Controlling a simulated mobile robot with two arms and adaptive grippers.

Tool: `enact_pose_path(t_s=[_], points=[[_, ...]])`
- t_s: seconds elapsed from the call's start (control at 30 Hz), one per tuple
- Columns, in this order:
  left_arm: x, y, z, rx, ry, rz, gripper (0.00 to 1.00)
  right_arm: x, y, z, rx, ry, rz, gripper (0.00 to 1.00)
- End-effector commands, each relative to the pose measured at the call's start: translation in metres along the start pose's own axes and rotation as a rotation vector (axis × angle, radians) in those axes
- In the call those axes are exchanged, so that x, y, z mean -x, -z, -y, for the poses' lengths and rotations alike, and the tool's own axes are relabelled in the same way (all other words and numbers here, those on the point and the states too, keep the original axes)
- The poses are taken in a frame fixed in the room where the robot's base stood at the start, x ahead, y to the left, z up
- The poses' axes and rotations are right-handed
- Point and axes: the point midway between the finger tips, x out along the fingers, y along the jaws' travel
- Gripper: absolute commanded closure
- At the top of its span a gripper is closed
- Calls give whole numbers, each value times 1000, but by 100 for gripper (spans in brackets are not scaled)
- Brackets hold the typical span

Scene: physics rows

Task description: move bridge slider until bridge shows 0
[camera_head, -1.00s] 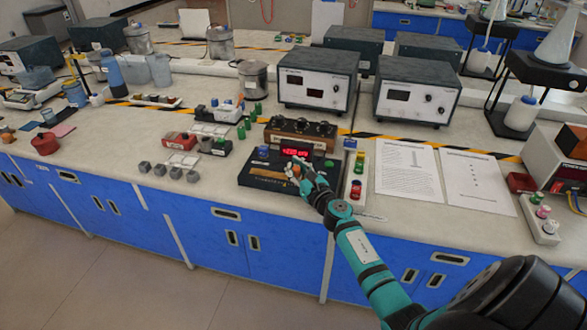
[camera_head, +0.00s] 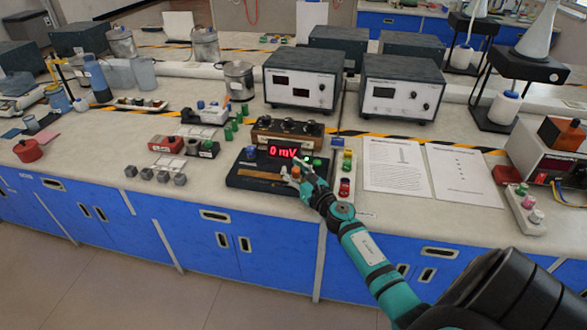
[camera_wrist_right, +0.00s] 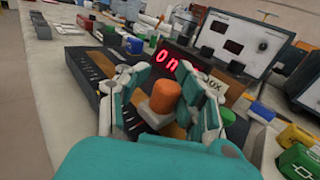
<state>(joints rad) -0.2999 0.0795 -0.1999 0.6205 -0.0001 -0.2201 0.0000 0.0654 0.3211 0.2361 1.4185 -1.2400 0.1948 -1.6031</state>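The bridge (camera_head: 243,180) is a dark flat board at the bench's front edge, with a brown box with knobs behind it. Its red display (camera_head: 284,152) reads 0 mV; part of the display also shows in the right wrist view (camera_wrist_right: 165,60). The orange slider knob (camera_wrist_right: 165,97) stands between the fingers of my right gripper (camera_head: 298,173). In the head view the fingers mostly hide the knob. My left gripper is in neither view.
Colored terminal blocks (camera_head: 346,175) stand right of the bridge, near printed sheets (camera_head: 396,166). Small grey cubes (camera_head: 162,176) lie to the left. Two grey instruments (camera_head: 301,82) stand behind. The bench's front edge is close below the bridge.

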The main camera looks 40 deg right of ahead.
Motion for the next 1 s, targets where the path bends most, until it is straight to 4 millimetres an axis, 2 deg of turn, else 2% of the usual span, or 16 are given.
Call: enact_pose_path(t_s=[0.03, 0.13, 0.17, 0.43, 0.53, 0.67, 1.0], points=[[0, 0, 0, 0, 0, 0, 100, 1, 6, -4, -4, -8, -9, 67], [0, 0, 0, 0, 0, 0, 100, 1, 5, -3, -2, -6, -8, 54], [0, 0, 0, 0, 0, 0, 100, 1, 5, -3, -2, -5, -7, 52], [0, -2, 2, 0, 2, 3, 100, 2, 3, 0, 2, 1, -5, 52], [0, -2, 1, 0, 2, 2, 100, 9, 3, 1, 3, 2, -5, 52], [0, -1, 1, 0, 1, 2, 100, 30, 3, 0, 4, 0, -6, 52], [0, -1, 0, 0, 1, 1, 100, 100, 4, -4, -2, -6, -8, 52]])
